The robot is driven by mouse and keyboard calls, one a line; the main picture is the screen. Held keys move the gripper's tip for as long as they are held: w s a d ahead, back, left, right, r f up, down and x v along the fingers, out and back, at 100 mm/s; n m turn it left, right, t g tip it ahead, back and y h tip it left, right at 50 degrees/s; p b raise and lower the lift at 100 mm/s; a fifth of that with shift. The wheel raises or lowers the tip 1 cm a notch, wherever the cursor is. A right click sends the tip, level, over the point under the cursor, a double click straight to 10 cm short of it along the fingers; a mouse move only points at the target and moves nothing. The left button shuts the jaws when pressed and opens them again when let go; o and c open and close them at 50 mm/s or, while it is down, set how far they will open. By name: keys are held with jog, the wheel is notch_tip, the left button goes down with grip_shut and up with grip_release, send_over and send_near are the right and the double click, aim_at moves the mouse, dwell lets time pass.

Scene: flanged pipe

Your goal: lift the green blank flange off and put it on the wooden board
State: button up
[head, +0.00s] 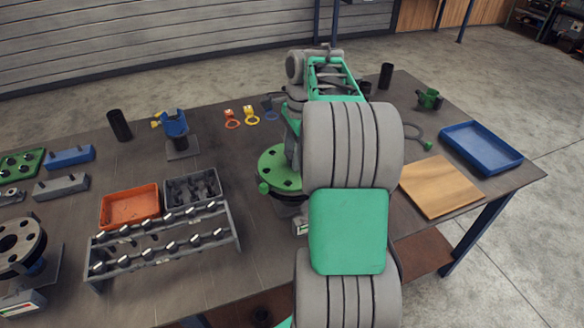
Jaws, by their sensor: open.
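The green blank flange (277,170) is a round disc with bolt holes and a small knob at its left edge. It sits on a dark pipe stand near the middle of the table, and my arm covers its right part. My gripper (294,150) is open above the right side of the flange, partly hidden behind my arm. I cannot tell whether it touches the flange. The wooden board (440,187) lies flat and bare on the right side of the table.
A blue tray (481,148) lies right of the board. A green ring-ended tool (418,138) lies behind the board. Left of the flange stand an orange bin (130,206), a grey bin (193,189) and a rack of bolts (165,240). A second flanged pipe (20,245) stands at far left.

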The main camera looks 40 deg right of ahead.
jog(key=shift+c, duration=0.4)
grip_shut()
dwell(0.7)
jog(key=shift+r, duration=0.15)
